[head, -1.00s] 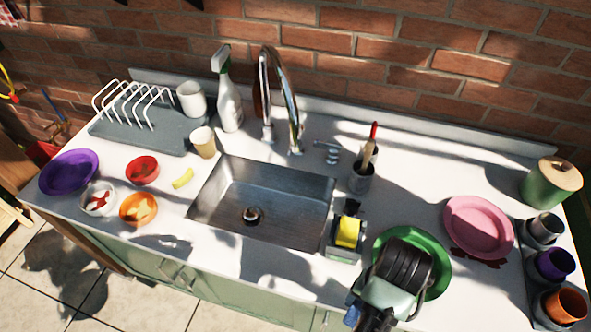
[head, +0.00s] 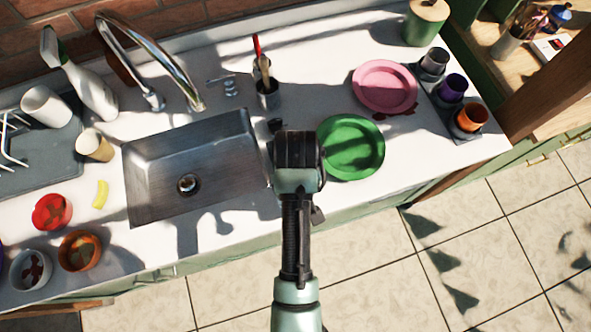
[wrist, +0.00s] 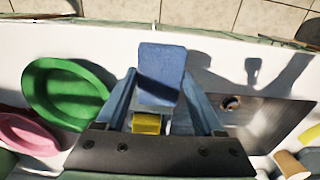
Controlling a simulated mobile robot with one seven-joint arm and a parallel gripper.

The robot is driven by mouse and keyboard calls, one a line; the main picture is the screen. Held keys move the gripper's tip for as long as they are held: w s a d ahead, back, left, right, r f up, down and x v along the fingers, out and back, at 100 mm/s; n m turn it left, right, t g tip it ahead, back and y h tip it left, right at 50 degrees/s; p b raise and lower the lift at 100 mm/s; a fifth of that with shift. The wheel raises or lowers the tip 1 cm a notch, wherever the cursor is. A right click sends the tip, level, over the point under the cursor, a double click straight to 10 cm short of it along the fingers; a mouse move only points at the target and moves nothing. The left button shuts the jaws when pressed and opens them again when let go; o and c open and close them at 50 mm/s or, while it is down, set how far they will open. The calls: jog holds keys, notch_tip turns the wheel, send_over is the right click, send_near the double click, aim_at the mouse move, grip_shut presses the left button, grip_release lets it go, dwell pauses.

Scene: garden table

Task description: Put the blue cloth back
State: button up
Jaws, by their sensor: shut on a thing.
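The blue cloth (wrist: 162,72) is a small folded block in the wrist view, held between the two fingertips of my gripper (wrist: 161,86). My gripper is shut on it, above the counter (wrist: 143,38) just left of the sink. A yellow sponge (wrist: 147,124) shows below and behind the cloth, between the fingers. In the head view my arm hides the fingers, the cloth and the sponge, just right of the sink's right edge.
The steel sink (head: 195,170) is left of my arm; a green plate (head: 352,147) is close on the right. A pink plate (head: 385,87), cups (head: 452,88) and a utensil holder (head: 267,93) stand farther off. The faucet (head: 150,60) rises behind the sink.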

jog(key=shift+f, duration=2.7)
jog(key=shift+f, duration=0.2)
jog(key=o, duration=1.5)
jog(key=shift+c, duration=0.2)
